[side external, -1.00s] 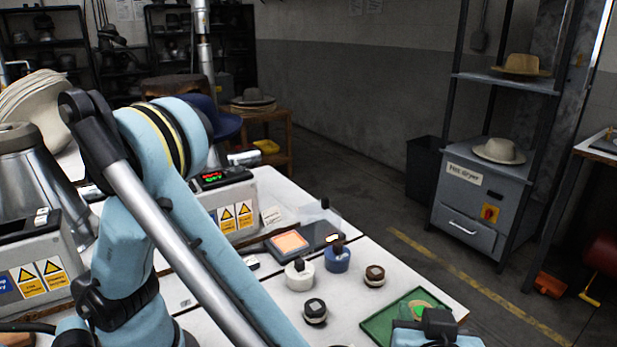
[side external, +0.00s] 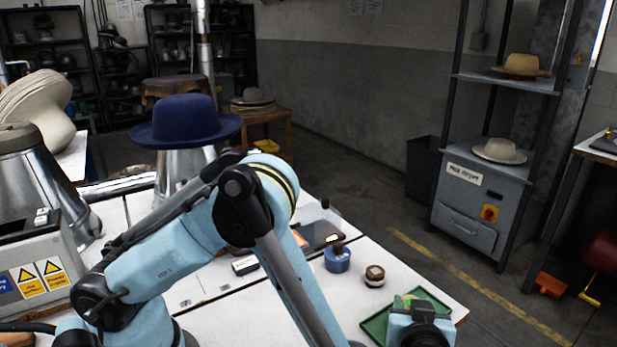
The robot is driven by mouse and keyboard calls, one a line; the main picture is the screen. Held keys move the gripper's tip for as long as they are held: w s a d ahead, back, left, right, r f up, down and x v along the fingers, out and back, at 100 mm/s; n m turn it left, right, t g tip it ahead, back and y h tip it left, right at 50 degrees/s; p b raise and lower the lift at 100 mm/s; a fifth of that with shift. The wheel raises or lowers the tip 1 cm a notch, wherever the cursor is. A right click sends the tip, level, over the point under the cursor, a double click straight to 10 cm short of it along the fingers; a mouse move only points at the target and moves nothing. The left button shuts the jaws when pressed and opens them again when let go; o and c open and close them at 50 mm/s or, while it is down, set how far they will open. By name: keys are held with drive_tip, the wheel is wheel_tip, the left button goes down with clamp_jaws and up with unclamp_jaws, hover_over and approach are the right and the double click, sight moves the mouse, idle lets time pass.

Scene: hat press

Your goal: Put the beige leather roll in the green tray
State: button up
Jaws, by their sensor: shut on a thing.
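The green tray (side external: 377,328) lies near the front right edge of the white table. A small beige and bright green thing (side external: 405,301) shows in it, partly hidden behind the end of my arm; I cannot tell if it is the beige leather roll. My gripper (side external: 423,338) is at the bottom of the side view, in front of the tray's right part. Its fingertips are hidden or cut off by the frame. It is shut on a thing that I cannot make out. I see no other beige leather roll for certain.
A blue round pot (side external: 337,260) and a brown and cream round piece (side external: 374,276) stand behind the tray. A dark panel (side external: 318,236) lies farther back. A blue hat (side external: 186,121) sits on a metal cone at left.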

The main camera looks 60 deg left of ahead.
drive_tip(key=shift+f, duration=0.35)
drive_tip(key=shift+f, duration=0.15)
drive_tip(key=o, duration=1.1)
